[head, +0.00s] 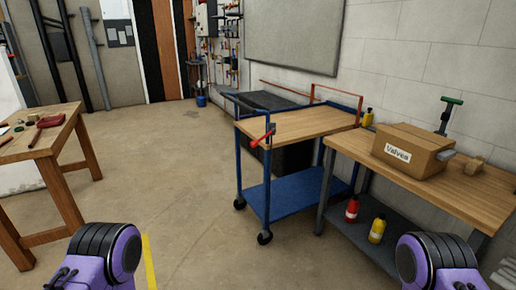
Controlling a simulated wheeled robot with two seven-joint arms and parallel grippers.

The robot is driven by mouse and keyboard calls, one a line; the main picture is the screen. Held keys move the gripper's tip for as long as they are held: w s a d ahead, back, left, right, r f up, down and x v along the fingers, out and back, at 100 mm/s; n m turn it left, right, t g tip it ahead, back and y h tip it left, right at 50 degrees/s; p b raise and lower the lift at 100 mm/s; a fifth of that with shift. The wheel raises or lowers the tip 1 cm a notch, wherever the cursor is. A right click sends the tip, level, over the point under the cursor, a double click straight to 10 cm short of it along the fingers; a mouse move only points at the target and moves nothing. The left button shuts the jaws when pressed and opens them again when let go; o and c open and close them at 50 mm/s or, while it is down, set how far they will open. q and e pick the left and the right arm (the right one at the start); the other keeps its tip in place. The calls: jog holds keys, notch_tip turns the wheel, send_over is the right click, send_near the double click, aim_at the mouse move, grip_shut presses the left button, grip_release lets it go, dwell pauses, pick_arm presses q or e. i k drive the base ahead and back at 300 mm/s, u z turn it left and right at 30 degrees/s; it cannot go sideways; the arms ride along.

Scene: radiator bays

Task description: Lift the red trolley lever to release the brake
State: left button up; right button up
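The red trolley lever (261,137) is on the near left side of a blue trolley, just below its wooden top (300,121). It slants, with its thicker red end low on the left and its thinner end up to the right. The trolley has a blue lower shelf (284,197) and dark castors. Parts of my two purple arms show at the bottom left and bottom right, both well apart from the lever. Neither gripper's fingers can be seen.
A workbench (470,190) with a "Valves" box (408,150) stands right of the trolley, with red and yellow bottles (377,230) on its lower shelf. A wooden table (60,130) with tools is at left. The concrete floor (165,170) between is clear.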

aim_at(253, 144)
jog(key=z, duration=0.5)
jog(key=i, duration=0.95)
jog(key=z, duration=0.3)
